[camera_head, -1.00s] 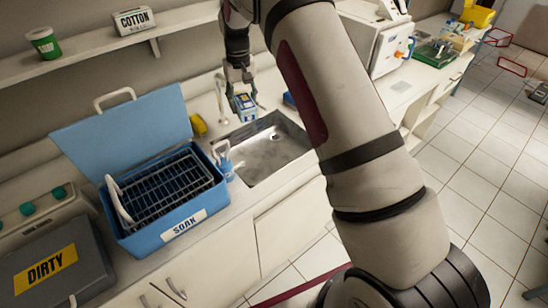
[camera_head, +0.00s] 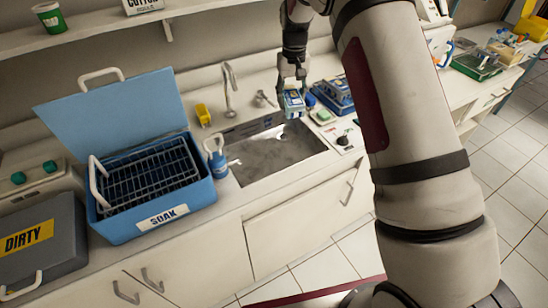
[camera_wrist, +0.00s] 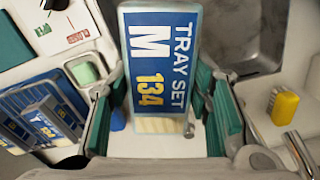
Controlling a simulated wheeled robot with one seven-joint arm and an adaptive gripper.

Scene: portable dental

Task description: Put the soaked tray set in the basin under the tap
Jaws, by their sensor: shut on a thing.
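My gripper (camera_head: 292,88) is shut on a blue tray set (camera_head: 293,106). In the wrist view the tray set (camera_wrist: 158,70) lies between the green-padded fingers, its label reading "TRAY SET M 134". In the head view it overlaps the basin's back right corner; its exact height is unclear. The metal basin (camera_head: 270,158) is set into the counter and shows no tray set inside. In the wrist view the basin (camera_wrist: 252,35) is at upper right, beside the held set. The tap (camera_head: 230,88) stands behind the basin, toward its left.
The open blue SOAK box (camera_head: 180,222) with a wire rack stands left of the basin. A blue bottle (camera_head: 216,160) sits between them. A yellow brush (camera_head: 203,114) lies behind.

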